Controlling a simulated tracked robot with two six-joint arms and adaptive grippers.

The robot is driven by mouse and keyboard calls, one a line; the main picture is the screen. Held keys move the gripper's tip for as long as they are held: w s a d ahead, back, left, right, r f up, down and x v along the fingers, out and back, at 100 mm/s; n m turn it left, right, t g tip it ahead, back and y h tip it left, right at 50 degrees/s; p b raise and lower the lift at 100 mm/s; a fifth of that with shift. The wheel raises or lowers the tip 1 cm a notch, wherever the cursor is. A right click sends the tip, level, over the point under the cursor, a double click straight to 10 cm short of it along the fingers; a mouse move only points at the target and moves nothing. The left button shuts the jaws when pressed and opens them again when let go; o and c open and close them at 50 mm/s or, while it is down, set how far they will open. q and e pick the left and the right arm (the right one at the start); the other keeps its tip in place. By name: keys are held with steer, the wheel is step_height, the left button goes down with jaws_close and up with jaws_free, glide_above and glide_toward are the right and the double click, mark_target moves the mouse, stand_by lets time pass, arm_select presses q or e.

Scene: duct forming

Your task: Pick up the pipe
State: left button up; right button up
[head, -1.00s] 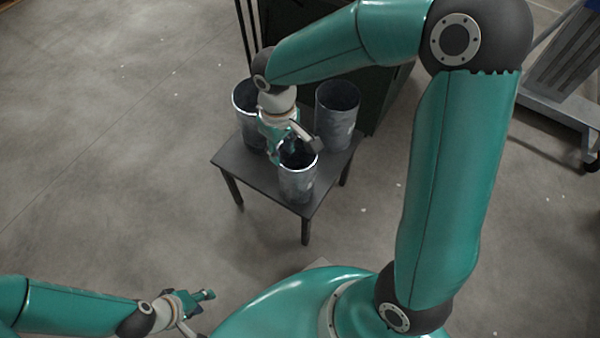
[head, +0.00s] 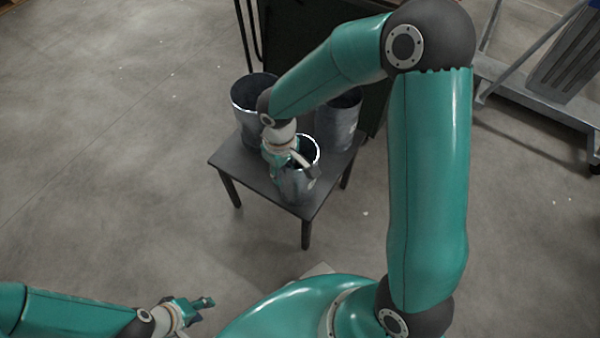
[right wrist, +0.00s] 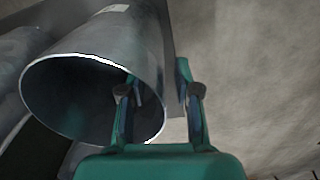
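The grey metal pipe nearest me (head: 298,188) stands upright on a small dark table (head: 232,158). It also shows in the right wrist view (right wrist: 135,38), its open end towards the camera. My right gripper (head: 287,165) is at its top rim, covering part of it in the head view. In the right wrist view my right gripper (right wrist: 159,92) has its fingers apart, one inside the pipe's mouth and one outside, with the wall between them. I see a gap beside the outer finger. My left gripper (head: 203,304) is low at the left, far from the pipe; its opening is unclear.
Two more grey pipes stand on the table, one at the back left (head: 247,100) and one at the back right (head: 336,128), partly hidden by my arm. A dark cabinet (head: 300,40) is behind the table. A grey metal frame (head: 530,90) stands at the right. The floor at left is clear.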

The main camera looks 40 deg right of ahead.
jaws_close()
steer(key=shift+r, duration=0.1)
stand_by(0.4)
